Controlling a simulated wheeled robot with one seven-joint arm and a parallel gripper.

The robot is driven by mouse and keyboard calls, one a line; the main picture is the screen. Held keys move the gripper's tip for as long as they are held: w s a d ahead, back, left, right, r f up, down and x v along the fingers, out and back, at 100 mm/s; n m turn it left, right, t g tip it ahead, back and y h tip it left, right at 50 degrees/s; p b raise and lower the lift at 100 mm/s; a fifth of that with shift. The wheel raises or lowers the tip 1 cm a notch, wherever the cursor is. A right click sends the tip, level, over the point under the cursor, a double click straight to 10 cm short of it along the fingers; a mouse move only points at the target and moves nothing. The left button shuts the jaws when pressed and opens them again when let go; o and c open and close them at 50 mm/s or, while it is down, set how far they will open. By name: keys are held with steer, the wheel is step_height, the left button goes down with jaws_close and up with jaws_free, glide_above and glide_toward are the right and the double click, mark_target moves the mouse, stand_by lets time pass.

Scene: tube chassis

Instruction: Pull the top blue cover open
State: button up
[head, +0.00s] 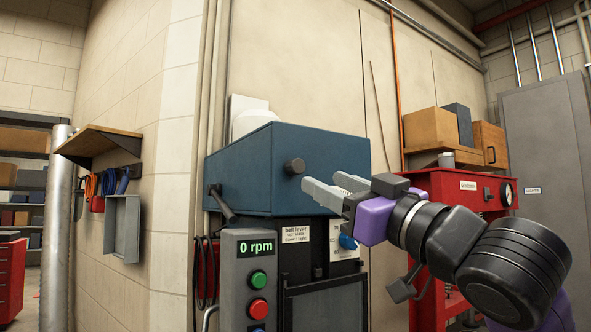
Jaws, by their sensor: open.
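The blue cover (240,172) is the box-shaped top of a machine at the centre of the head view. It looks closed, sitting level over the dark body below. A round black knob (294,166) sticks out of its front face. A black lever (222,203) shows at its lower left. My gripper (322,188) reaches in from the right with its two pale fingers pointing left. The fingertips are just right of and slightly below the knob in the picture. The gripper is open with nothing between its fingers. Whether the fingers touch the cover, I cannot tell.
A grey control panel (248,290) with a "0 rpm" display and green and red buttons stands in front. A red cabinet (440,185) stands behind my arm. A wooden shelf (98,143) hangs on the left wall.

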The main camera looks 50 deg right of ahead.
mark_target(299, 170)
steer(key=p+x, duration=0.3)
steer(key=x, duration=0.4)
steer(key=shift+w+r, duration=0.15)
steer(key=shift+w, duration=0.1)
jaws_close()
stand_by(1.2)
